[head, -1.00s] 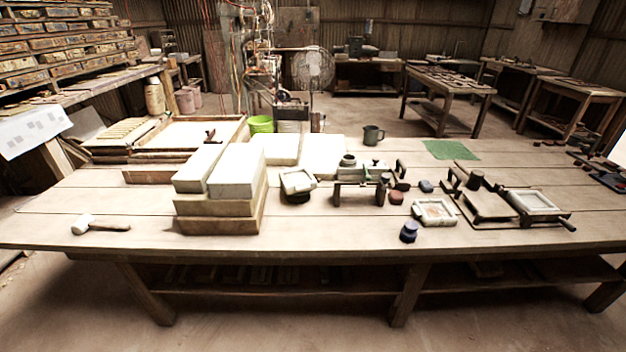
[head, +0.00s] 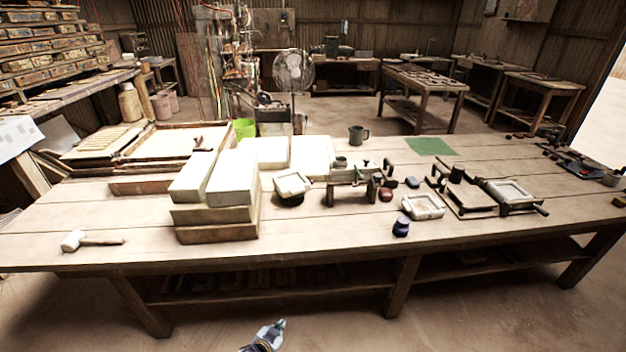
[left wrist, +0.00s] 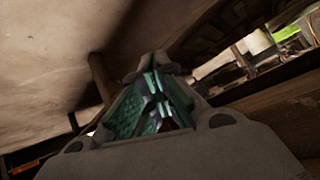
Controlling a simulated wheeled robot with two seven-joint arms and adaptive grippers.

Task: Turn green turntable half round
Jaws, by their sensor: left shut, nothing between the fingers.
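I cannot make out a green turntable for certain. A white square frame (head: 293,183) sits on a dark round base at the middle of the table, beside the stacked white blocks. A small press-like stand (head: 350,184) with a greenish-grey top is just right of it. My left gripper (head: 279,324) is at the bottom of the head view, in front of the table and low, well apart from these things. In the left wrist view its teal fingers (left wrist: 155,88) are together and empty. My right gripper is in no view.
The long wooden table (head: 90,214) carries white blocks (head: 233,178), a mallet (head: 75,241), a grey mug (head: 358,134), a flat green mat (head: 428,146), a loose white frame (head: 423,207) and a hinged press (head: 508,193). Its front edge lies between my left gripper and these things.

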